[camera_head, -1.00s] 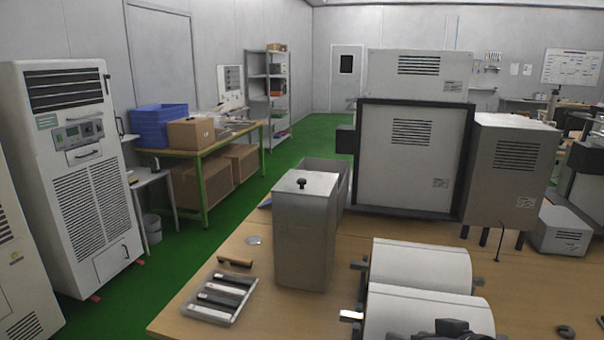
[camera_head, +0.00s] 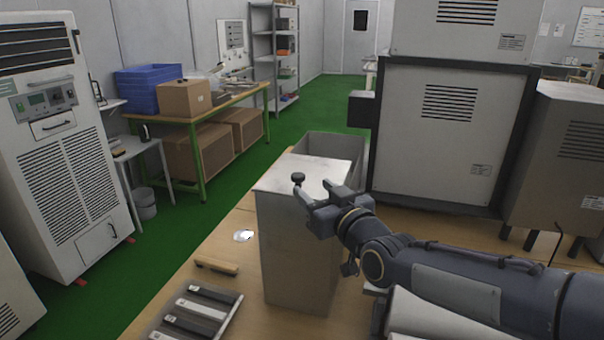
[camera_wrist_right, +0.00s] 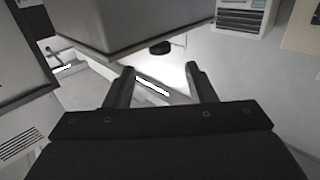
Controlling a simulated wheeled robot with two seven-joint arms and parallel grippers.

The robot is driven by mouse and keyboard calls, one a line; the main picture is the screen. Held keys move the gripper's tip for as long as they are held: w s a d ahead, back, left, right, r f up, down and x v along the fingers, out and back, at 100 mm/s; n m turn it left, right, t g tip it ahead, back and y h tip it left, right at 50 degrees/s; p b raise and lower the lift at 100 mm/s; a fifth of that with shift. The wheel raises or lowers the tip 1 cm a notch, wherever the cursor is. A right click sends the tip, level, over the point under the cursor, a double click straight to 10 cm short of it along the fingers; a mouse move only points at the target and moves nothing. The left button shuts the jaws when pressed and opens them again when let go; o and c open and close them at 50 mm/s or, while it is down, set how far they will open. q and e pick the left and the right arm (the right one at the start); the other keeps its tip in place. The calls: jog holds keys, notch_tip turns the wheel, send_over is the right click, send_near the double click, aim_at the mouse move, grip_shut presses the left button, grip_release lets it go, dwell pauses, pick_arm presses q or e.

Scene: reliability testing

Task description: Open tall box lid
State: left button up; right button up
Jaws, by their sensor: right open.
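The tall grey box (camera_head: 300,245) stands upright on the wooden table, its flat lid (camera_head: 318,170) closed on top. A small black knob (camera_head: 298,178) stands on the lid. My right gripper (camera_head: 320,192) is over the lid with its jaws open, its fingertips close to the knob. In the right wrist view the knob (camera_wrist_right: 160,47) shows beyond the gap between the two open fingers (camera_wrist_right: 160,82), beside the box (camera_wrist_right: 125,22). I cannot tell whether a finger touches the knob. My left gripper is out of view.
A tray with dark bars (camera_head: 195,315) and a wooden-handled tool (camera_head: 216,267) lie left of the box. A grey open bin (camera_head: 335,145) stands behind it. A large framed machine (camera_head: 440,140) stands behind to the right. White rollers (camera_head: 440,318) lie under my right arm.

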aim_at(300, 176)
jog(key=p+x, duration=0.1)
jog(key=x, duration=0.5)
jog(key=shift+w+a, duration=0.15)
jog(key=shift+w, duration=0.15)
grip_shut()
